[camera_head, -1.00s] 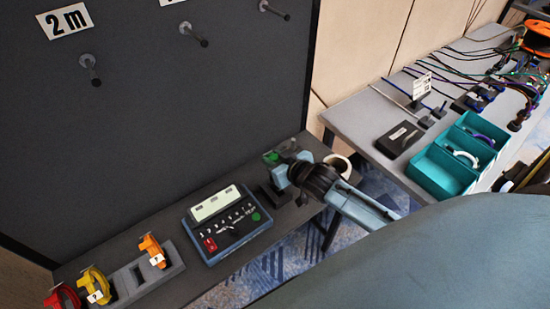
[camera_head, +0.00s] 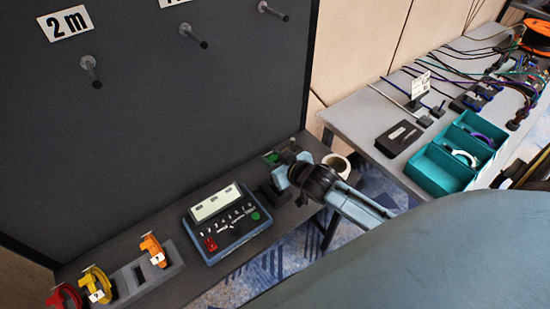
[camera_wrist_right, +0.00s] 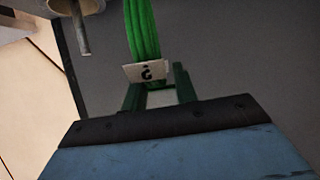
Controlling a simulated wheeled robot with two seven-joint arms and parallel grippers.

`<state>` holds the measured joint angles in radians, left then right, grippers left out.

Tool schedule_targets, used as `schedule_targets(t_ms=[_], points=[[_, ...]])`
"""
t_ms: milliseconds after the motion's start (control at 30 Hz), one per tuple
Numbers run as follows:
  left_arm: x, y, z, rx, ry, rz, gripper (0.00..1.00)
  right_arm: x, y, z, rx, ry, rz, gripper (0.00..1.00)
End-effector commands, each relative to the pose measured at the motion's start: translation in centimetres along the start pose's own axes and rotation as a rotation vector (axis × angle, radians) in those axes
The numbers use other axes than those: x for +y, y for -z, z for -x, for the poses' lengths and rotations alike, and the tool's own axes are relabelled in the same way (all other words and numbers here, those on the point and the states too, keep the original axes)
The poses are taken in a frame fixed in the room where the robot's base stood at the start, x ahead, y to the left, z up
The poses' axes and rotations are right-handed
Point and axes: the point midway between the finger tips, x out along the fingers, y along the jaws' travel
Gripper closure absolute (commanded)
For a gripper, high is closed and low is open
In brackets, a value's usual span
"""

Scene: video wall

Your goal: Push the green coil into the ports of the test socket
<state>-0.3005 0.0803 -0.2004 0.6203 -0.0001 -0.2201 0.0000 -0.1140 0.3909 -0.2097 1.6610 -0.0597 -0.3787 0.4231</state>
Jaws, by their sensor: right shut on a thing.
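The green coil (camera_wrist_right: 143,32) fills the upper middle of the right wrist view, with a white "?" tag (camera_wrist_right: 146,71) at its near end. My right gripper (camera_wrist_right: 158,88) is shut on it at the tag. In the head view the green coil (camera_head: 271,157) is a small patch, mostly hidden by my right gripper (camera_head: 276,168). A dark block (camera_head: 274,194) stands right by the gripper and may be the test socket; its ports cannot be made out. Whether the coil touches it cannot be told. My left gripper is not in view.
A blue tester (camera_head: 228,220) with a screen and switches stands left of the gripper. A grey rack (camera_head: 140,277) with orange, yellow and red coils is farther left. A white roll (camera_head: 338,163) lies to the right. Pegs (camera_head: 195,37) stick out from the dark wall.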

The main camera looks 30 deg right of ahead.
Motion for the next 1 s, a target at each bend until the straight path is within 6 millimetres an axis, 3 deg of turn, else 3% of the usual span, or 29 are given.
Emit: schedule_targets(t_ms=[1000], points=[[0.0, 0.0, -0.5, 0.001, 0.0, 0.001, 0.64, 0.0, -1.1, -0.6, 0.002, 0.0, 0.0, 1.0]])
